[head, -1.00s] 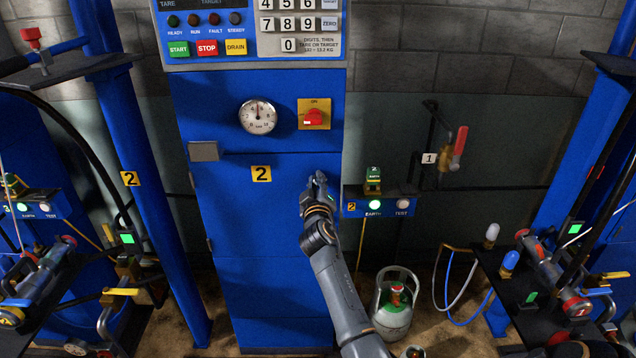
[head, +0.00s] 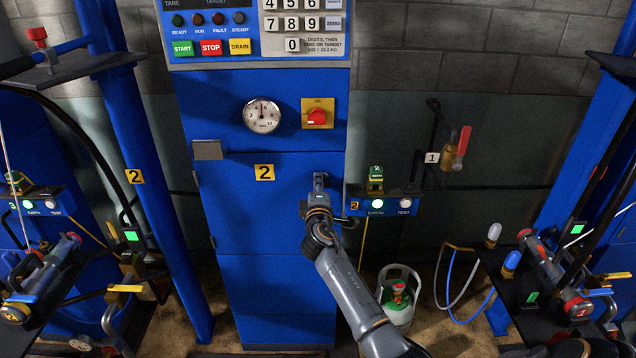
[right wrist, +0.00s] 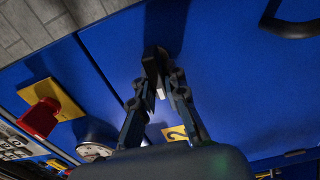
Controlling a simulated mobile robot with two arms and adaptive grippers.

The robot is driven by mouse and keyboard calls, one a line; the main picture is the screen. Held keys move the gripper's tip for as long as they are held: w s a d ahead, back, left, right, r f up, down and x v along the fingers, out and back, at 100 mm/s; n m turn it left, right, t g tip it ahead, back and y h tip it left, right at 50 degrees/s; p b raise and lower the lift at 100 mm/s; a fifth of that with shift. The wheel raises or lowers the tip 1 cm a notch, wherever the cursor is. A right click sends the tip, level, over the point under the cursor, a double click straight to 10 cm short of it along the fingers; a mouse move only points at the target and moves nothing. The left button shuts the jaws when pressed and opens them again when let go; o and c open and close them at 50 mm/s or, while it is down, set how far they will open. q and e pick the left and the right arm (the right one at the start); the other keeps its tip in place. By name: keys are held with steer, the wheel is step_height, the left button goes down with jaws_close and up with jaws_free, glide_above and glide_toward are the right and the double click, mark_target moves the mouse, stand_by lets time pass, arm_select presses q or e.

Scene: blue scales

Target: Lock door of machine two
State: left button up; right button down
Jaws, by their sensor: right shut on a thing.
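Machine two is the tall blue cabinet in the middle of the head view, and its door (head: 262,215) carries a yellow "2" plate (head: 264,172). The door looks closed. My right gripper (head: 319,184) is at the upper right of the door. It is shut on a small dark latch or handle (right wrist: 151,72), mostly hidden by the fingers; a small pale patch shows between them in the right wrist view. I cannot tell the latch's exact position. The gripper also shows in the right wrist view (right wrist: 160,78). My left gripper is not in view.
Above the door are a round gauge (head: 262,116), a red switch on a yellow plate (head: 317,113) and a button panel (head: 255,30). An earth/test box (head: 390,204) sits right of the door. A gas cylinder (head: 399,295) stands on the floor. Blue posts stand at both sides.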

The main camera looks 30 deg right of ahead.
steer(key=shift+n, duration=0.3)
stand_by(0.4)
steer(key=c, duration=1.4)
jaws_free()
steer(key=shift+d, duration=0.1)
steer(key=shift+o, duration=0.2)
steer(key=v, duration=1.2)
